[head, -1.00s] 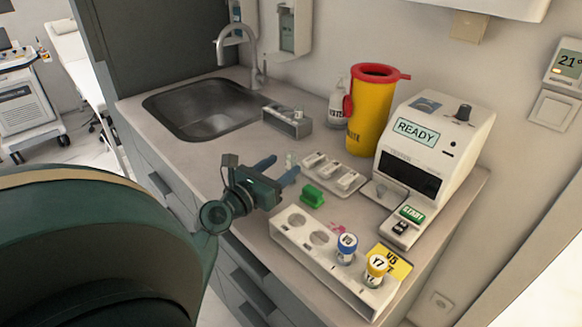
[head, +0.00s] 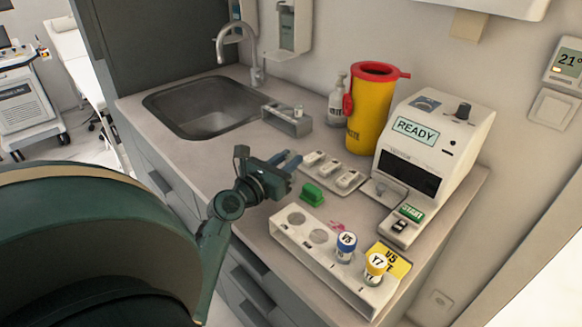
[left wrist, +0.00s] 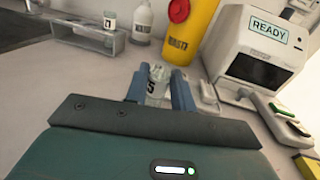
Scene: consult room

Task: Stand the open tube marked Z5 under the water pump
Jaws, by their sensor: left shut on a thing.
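My left gripper (head: 290,161) is shut on a small clear tube (left wrist: 155,84), held upright between the blue fingers in the left wrist view. A dark 5 shows on its label; the rest of the mark is hidden. No cap shows on it. In the head view the gripper hides the tube above the counter, behind the green block. A white pump bottle (head: 337,100) stands at the back wall, left of the yellow bin; it also shows in the left wrist view (left wrist: 142,22). I cannot tell whether it is the water pump. My right gripper is out of view.
A white rack (head: 325,258) holds a blue-capped tube (head: 346,247) and a yellow-capped tube (head: 376,268). A green block (head: 312,194), a small white tray (head: 334,188), a yellow bin (head: 369,120) and a READY machine (head: 455,125) stand nearby. A grey stand (head: 287,121) sits beside the sink (head: 205,105).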

